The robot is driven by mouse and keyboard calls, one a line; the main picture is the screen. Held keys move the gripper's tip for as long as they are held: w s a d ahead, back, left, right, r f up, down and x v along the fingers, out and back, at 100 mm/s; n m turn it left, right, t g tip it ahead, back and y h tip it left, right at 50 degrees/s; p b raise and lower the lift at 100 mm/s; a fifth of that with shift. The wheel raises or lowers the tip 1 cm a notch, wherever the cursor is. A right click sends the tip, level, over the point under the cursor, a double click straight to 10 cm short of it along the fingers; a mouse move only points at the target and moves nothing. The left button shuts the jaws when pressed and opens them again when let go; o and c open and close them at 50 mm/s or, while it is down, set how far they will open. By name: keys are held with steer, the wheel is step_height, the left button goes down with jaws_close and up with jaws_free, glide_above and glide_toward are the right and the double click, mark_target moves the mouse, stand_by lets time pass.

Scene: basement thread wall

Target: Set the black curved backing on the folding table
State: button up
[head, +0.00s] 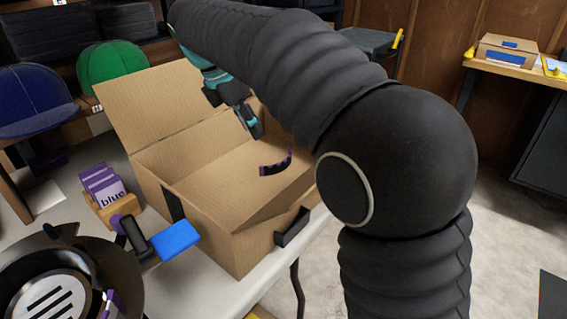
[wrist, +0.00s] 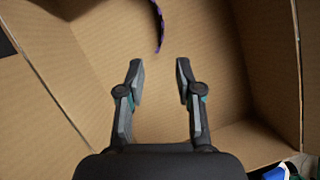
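The black curved backing (head: 275,166), a dark arc with purple along it, lies inside an open cardboard box (head: 211,221). Part of it shows at the top of the wrist view (wrist: 159,27). My gripper (head: 252,122) is above the box, pointing down into it, apart from the backing. In the wrist view my gripper (wrist: 160,78) has its two fingers spread with nothing between them. The backing lies beyond the fingertips. The box stands on a pale table (head: 232,296), which looks like the folding table.
Blue-labelled purple packets (head: 103,186) in a small holder stand left of the box. A blue-padded device (head: 175,240) is close to the box's front. Caps, one green (head: 112,62) and one blue (head: 36,98), sit behind. A dark table (head: 370,41) stands at the back.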

steer(key=x, duration=0.7)
steer(key=shift+d+f+b, duration=0.2)
steer(key=shift+f+b, duration=0.2)
steer(key=shift+d+b+x, duration=0.15)
steer(key=shift+d+x, duration=0.05)
steer(key=shift+x, duration=1.05)
steer(key=shift+d+b+x, duration=0.15)
steer(key=shift+d+x, duration=0.05)
steer(key=shift+x, duration=1.1)
steer(key=shift+r, duration=0.15)
jaws_close()
